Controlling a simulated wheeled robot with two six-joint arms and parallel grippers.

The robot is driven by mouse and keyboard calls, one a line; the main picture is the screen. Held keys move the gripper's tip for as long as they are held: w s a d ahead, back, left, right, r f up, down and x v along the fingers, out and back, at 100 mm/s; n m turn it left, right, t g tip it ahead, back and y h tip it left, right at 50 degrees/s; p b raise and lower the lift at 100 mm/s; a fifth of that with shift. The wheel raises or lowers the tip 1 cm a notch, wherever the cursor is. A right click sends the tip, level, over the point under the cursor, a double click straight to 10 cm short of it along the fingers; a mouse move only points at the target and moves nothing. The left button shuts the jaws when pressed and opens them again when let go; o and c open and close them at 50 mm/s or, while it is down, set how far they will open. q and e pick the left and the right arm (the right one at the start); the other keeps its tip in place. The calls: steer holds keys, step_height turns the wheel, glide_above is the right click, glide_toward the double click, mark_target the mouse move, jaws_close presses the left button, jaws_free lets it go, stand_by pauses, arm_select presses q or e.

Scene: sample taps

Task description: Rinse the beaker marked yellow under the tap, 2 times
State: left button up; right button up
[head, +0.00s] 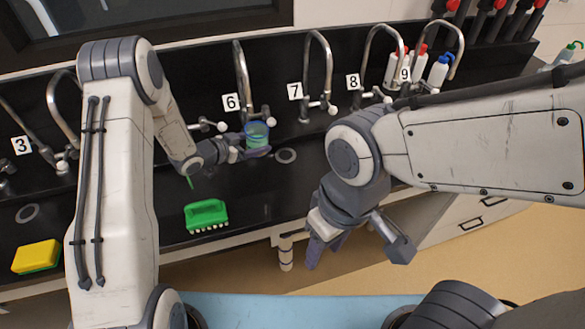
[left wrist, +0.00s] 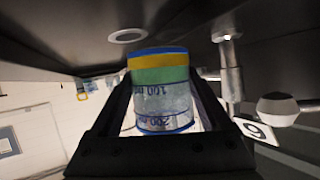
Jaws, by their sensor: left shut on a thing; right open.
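The beaker (head: 257,135) is clear with a blue rim, close in front of the tap marked 6 (head: 242,75). In the left wrist view the beaker (left wrist: 160,98) shows a yellow band, a green band and blue volume marks. My left gripper (head: 245,152) is shut around its side, with a finger on each side in the wrist view (left wrist: 160,110). I cannot tell whether water runs or whether the beaker holds any. My right gripper (head: 357,252) is open and empty, in front of the bench edge.
A drain ring (head: 286,156) lies right of the beaker on the black bench. Taps 7 (head: 318,70) and 8 (head: 380,60) stand to the right, with bottles (head: 438,70) behind.

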arm_select(q)
steer(key=shift+s+d+f+m+y+b, duration=0.25)
steer(key=shift+d+f+m+y+b, duration=0.35)
steer(key=shift+b, duration=0.6)
steer(key=b, duration=0.2)
steer(key=d+m+y+b, duration=0.1)
steer(key=shift+s+f+m+t+b, duration=0.3)
steer(key=shift+f+b, duration=0.05)
steer(key=shift+f, duration=0.05)
steer(key=shift+s+d+r+m+y+b, duration=0.3)
steer(key=shift+d+r+m+y+b, duration=0.3)
steer(key=shift+b, duration=0.1)
steer(key=shift+t, duration=0.3)
steer(key=shift+d+f+m+y+b, duration=0.1)
steer(key=shift+f+m+y+b, duration=0.35)
steer(key=shift+b, duration=0.6)
steer(key=shift+r+m+t+y, duration=0.45)
steer(key=shift+r+m+t, duration=0.05)
steer(key=shift+r+m, duration=0.1)
steer(key=shift+s+f+m+t+y+b, duration=0.1)
steer(key=shift+f+m+t+y+b, duration=0.3)
steer(key=shift+b, duration=0.25)
steer(key=shift+d+r+m+y, duration=0.2)
steer(key=shift+r+m+y, duration=0.1)
steer(key=shift+r+m, duration=0.25)
